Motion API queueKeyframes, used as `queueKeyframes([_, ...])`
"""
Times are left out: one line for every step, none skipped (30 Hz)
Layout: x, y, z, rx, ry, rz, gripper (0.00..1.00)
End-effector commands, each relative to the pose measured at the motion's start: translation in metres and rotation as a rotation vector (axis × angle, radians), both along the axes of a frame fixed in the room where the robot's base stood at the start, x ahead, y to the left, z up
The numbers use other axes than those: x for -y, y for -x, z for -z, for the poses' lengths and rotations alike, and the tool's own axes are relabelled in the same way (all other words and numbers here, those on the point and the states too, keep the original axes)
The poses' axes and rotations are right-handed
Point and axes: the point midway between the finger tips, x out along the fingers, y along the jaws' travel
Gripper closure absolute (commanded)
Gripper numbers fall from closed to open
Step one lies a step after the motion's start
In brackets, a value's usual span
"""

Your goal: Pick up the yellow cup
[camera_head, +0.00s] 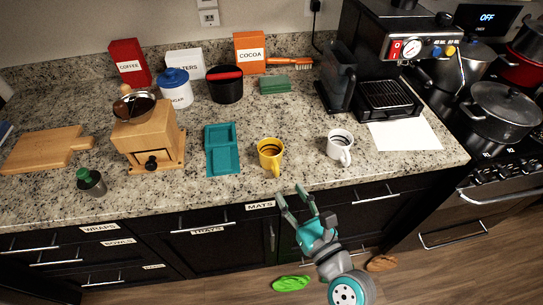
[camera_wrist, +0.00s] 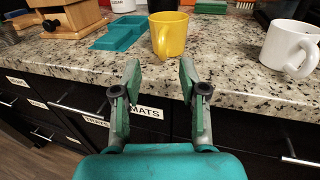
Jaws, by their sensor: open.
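The yellow cup (camera_head: 270,154) stands upright near the front edge of the granite counter, its handle facing the front. In the wrist view the yellow cup (camera_wrist: 169,34) is beyond the fingertips, a little above the middle between them. My gripper (camera_head: 298,192) is open and empty, in front of the counter edge and to the lower right of the cup. In the wrist view my gripper (camera_wrist: 158,75) has its two fingers spread, with drawer fronts behind them. Nothing hides the cup.
A white mug (camera_head: 339,145) stands to the right of the cup. A teal tray (camera_head: 222,158) lies to its left. A wooden grinder (camera_head: 149,137), a black canister (camera_head: 226,88) and a coffee machine (camera_head: 388,62) stand around. The counter (camera_head: 305,141) between cup and mug is bare.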

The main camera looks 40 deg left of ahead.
Motion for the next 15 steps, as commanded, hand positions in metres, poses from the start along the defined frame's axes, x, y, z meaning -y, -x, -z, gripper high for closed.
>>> queueKeyframes([-0.008,-0.003,-0.001,0.002,0.000,-0.002,0.57])
queueKeyframes([-0.011,-0.005,0.000,0.002,0.001,-0.002,0.57])
queueKeyframes([-0.016,-0.007,0.000,0.002,0.001,-0.002,0.57])
queueKeyframes([-0.019,-0.008,0.000,0.003,0.001,-0.001,0.57])
queueKeyframes([-0.021,-0.010,0.000,0.003,0.001,-0.001,0.57])
queueKeyframes([-0.024,-0.011,0.000,0.002,0.001,0.000,0.57])
queueKeyframes([-0.025,-0.011,0.000,0.002,0.001,0.001,0.57])
queueKeyframes([-0.026,-0.012,0.000,0.002,0.001,0.001,0.57])
queueKeyframes([-0.027,-0.013,0.000,0.002,0.001,0.002,0.57])
queueKeyframes([-0.029,-0.014,0.000,0.002,0.001,0.001,0.57])
queueKeyframes([-0.031,-0.015,0.000,0.003,0.000,0.001,0.57])
queueKeyframes([-0.035,-0.017,-0.001,0.004,0.001,0.000,0.57])
queueKeyframes([-0.039,-0.018,-0.001,0.004,0.002,0.000,0.57])
queueKeyframes([-0.043,-0.020,-0.001,0.005,0.002,0.000,0.57])
queueKeyframes([-0.048,-0.023,-0.001,0.004,0.001,0.000,0.57])
